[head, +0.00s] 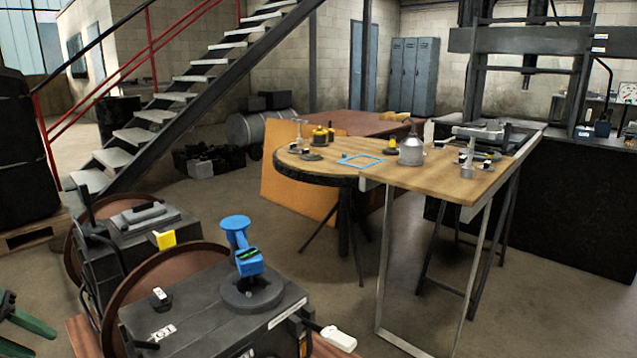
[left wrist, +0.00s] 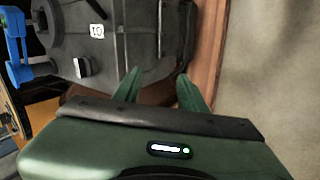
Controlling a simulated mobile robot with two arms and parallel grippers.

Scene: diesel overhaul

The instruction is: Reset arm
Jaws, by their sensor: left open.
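My left gripper (head: 22,322) is at the lower left edge of the head view, only partly in the picture. Its two green fingers also show in the left wrist view (left wrist: 162,88), spread apart with nothing between them. It is apart from the dark engine block (head: 190,318), to its left in the head view. A blue fitting (head: 238,240) stands upright in a round dark collar on top of that block. It also shows in the left wrist view (left wrist: 15,45) at the upper left. My right gripper is not in view.
A second dark block (head: 125,262) with a yellow tab stands behind the first, beside brown rings. A wooden table (head: 440,185) bears a grey can (head: 411,150), a blue frame (head: 362,160) and small parts. Stairs (head: 170,100) rise at the back left. Floor between block and table is clear.

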